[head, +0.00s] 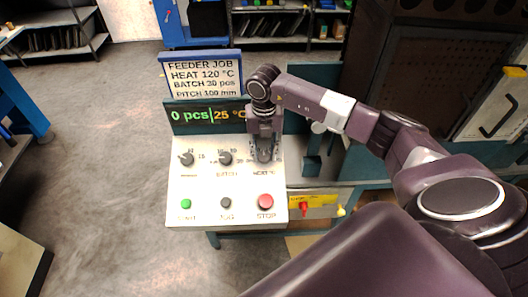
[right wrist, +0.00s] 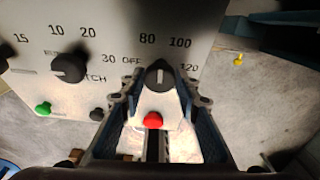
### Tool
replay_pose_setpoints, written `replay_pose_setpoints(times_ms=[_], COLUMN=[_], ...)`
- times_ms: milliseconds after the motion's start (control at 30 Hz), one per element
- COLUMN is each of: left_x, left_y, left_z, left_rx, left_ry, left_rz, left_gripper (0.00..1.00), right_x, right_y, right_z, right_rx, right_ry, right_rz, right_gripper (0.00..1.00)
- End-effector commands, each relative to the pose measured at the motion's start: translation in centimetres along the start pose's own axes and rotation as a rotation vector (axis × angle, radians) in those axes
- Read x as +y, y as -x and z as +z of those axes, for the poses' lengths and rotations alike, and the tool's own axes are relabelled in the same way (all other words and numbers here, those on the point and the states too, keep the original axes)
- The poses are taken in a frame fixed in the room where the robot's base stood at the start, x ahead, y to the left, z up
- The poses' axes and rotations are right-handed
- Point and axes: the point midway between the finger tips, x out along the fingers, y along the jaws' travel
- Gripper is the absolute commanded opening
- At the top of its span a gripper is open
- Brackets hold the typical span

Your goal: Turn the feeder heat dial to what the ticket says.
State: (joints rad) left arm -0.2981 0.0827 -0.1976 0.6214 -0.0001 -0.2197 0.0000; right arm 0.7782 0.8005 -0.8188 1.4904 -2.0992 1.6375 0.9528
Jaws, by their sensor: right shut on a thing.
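The job ticket (head: 201,77) reads "FEEDER JOB, HEAT 120 °C, BATCH 30 pcs, PITCH 100 mm". My right gripper (head: 264,152) is over the rightmost dial of the control panel (head: 184,218), hiding most of that dial in the head view. In the right wrist view the black heat dial (right wrist: 159,74) sits between the fingertips, and the gripper is shut on it. OFF, 80, 100 and 120 are printed around it. Its pale pointer mark seems to face up, between 80 and 100, but is small. The display (head: 207,116) reads 0 pcs and 25 °C. My left gripper is not in view.
The batch dial (head: 225,158) and another dial (head: 187,159) are left of the heat dial. Below are a green button (head: 186,204), a dark button (head: 226,203) and the red STOP button (head: 265,202). A yellow-labelled unit (head: 312,201) adjoins the panel's right.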

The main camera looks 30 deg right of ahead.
Motion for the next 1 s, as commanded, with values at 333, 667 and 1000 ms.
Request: replay_pose_setpoints(times_ms=[333, 667, 1000], left_x=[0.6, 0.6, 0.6], left_y=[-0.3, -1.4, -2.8], left_z=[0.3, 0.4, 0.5], left_rx=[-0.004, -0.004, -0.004], left_ry=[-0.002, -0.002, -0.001], left_rz=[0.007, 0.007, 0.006], left_gripper=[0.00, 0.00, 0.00], right_x=[-0.1, -0.3, -0.5], right_y=[0.0, -0.1, -0.2], right_z=[0.0, 0.0, -0.1], right_rx=[-0.002, -0.007, -0.014], right_ry=[-0.048, -0.267, -0.574], right_rz=[0.016, 0.086, 0.188], right_gripper=[0.06, 0.06, 0.06])
